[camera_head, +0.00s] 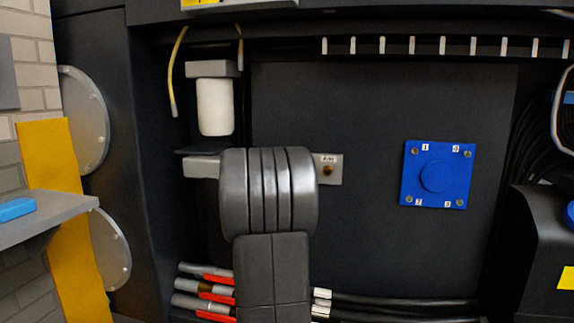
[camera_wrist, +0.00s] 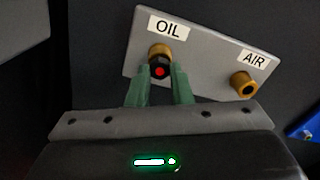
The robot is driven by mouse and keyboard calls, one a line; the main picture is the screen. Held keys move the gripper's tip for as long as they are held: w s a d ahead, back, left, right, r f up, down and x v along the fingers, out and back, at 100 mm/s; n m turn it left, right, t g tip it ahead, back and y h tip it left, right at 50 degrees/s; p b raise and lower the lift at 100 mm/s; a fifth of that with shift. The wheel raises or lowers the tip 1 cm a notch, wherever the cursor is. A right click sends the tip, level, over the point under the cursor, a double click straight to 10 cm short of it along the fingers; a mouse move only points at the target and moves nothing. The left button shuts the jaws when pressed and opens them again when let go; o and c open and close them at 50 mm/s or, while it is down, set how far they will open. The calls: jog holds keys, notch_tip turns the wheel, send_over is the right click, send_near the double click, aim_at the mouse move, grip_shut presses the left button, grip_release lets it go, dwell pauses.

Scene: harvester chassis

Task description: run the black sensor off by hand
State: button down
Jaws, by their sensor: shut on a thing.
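The black sensor (camera_wrist: 160,71) with a red centre sits at the brass port under the OIL label, on a grey plate (camera_wrist: 204,67) in the wrist view. My gripper (camera_wrist: 160,76) has its two green fingers closed on either side of the sensor. The sensor is in line with the port, and its threads are hidden. In the head view my arm hides the sensor and the fingers; only the right end of the plate (camera_head: 336,176) shows.
An open brass AIR port (camera_wrist: 243,84) is right of the sensor. A blue square plate (camera_head: 437,175) is on the dark panel to the right. A white canister (camera_head: 214,107) hangs upper left; red-marked hoses (camera_head: 208,290) run below. A grey shelf (camera_head: 55,215) juts in at left.

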jog(key=n+p, duration=0.4)
jog(key=n, duration=0.3)
jog(key=n+p, duration=0.5)
jog(key=n, duration=0.2)
jog(key=shift+s+f, duration=0.15)
jog(key=c, duration=1.2)
grip_release()
jog(key=shift+r, duration=0.2)
jog(key=shift+c, duration=1.3)
jog(key=shift+s, duration=0.1)
